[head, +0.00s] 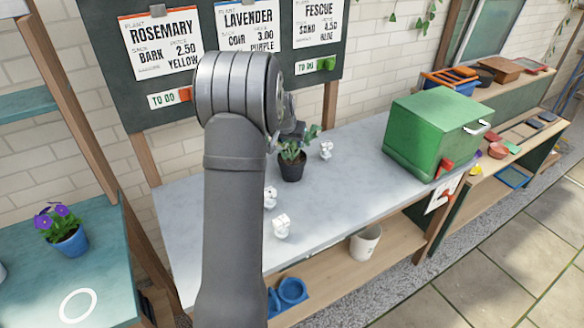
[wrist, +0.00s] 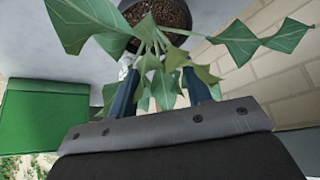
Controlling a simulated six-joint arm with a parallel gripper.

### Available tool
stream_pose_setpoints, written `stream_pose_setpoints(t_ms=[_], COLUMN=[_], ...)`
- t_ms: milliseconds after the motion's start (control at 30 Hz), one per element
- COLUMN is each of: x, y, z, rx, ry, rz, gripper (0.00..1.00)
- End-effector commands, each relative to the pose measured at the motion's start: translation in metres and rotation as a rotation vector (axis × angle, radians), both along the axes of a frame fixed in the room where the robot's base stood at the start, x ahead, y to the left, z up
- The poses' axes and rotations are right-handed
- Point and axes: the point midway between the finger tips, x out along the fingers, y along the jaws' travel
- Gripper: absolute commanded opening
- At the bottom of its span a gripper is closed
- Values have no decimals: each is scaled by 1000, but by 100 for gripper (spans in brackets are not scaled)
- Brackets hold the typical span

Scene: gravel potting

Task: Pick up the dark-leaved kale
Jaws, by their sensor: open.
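A leafy green plant, which looks like the kale, stands upright in a dark pot (head: 291,168) on the grey bench top. Its leaves (head: 296,145) spread just below my gripper (head: 287,128), which is partly hidden behind my arm in the head view. In the wrist view, the leaves (wrist: 235,40) spread in front of my gripper (wrist: 163,82) and partly cover its two dark fingers. The fingers are apart, with stems and leaves showing between them. The soil-filled pot (wrist: 158,14) shows at the top, beyond the fingertips. I cannot tell whether the fingers touch the plant.
Small white objects (head: 281,226) stand on the bench (head: 345,180) around the pot. A green box (head: 425,130) stands at the bench's right end. A sign board (head: 100,70) and brick wall stand behind. A purple-flowered plant in a blue pot (head: 70,242) stands on the left table.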

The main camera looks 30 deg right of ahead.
Motion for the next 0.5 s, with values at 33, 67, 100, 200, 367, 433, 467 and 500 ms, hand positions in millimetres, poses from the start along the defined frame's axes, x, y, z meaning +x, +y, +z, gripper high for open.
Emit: stream_pose_setpoints(t_ms=[33, 67, 100, 200, 367, 433, 467, 500], x=[2, 3, 6, 9, 10, 10, 10, 10], y=[-4, -5, -7, -10, -11, -11, -11, -11], z=[-8, -12, -16, -23, -26, -26, -26, -26], rx=[1, 1, 0, 0, -1, -1, -1, -1], ry=[2, 1, 0, -1, -3, -3, -3, -3], rz=[0, 0, 1, 1, 2, 2, 2, 2], gripper=[45, 45, 45, 45, 45, 45, 45, 43])
